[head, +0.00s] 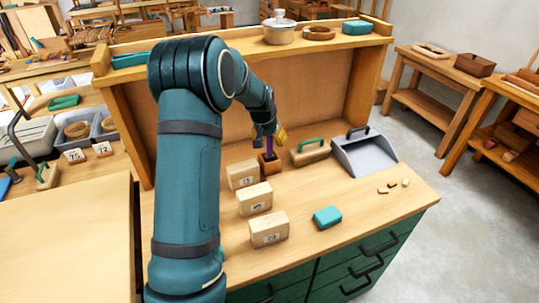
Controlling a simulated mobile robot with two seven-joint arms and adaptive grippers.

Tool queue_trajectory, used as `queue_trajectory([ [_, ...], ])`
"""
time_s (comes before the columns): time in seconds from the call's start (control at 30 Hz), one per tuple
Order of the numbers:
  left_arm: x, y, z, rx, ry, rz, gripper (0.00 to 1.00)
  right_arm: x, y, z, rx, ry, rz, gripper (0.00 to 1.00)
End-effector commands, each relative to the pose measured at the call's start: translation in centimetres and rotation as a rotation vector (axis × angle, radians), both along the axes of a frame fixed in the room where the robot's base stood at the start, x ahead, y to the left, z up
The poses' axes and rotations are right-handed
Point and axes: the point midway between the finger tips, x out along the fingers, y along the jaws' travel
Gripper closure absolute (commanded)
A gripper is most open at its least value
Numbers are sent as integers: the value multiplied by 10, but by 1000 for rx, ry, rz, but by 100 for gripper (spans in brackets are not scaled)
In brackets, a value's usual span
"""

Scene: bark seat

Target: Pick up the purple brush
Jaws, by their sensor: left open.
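The purple brush (269,146) appears as a narrow purple shaft standing in a small brown wooden holder (270,163) on the workbench. My left gripper (268,134) is open and reaches down right at the top of the shaft. Its fingers hide part of the brush, and I cannot tell whether they touch it. A yellow part shows beside the fingers; I cannot tell what it belongs to. My right gripper is not in view.
Several wooden blocks (254,198) stand left of and in front of the holder. A green-handled wooden block (310,151) and a grey dustpan (364,153) lie to the right. A teal block (327,216) lies nearer. A raised back panel (316,90) stands behind.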

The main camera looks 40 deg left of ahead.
Motion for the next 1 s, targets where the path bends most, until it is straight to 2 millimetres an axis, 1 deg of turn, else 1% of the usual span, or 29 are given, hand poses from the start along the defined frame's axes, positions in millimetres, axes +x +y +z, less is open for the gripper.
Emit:
queue_trajectory([
  [0.03, 2, 0, -7, 0, 1, -1, 44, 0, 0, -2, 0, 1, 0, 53],
  [0.1, 4, 1, -10, -1, 0, -1, 44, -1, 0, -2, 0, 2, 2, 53],
  [0.3, 4, 1, -9, 0, -1, -1, 44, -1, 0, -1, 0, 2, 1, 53],
  [0.33, 4, 1, -9, 0, -1, -1, 48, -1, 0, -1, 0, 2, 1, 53],
  [0.37, 4, 1, -9, 0, -1, -1, 59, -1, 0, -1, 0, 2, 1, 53],
  [0.4, 4, 1, -9, 0, -1, -1, 73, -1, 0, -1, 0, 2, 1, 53],
  [0.47, 4, 1, -9, 0, -1, -1, 94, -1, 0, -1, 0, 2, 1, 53],
  [0.5, 4, 1, -9, 0, -1, -1, 100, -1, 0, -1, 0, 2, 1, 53],
  [0.9, 4, 1, -10, -1, 0, -1, 100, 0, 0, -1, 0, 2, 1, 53],
  [1.0, 4, 1, -5, 0, -1, -1, 100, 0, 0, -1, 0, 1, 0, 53],
])
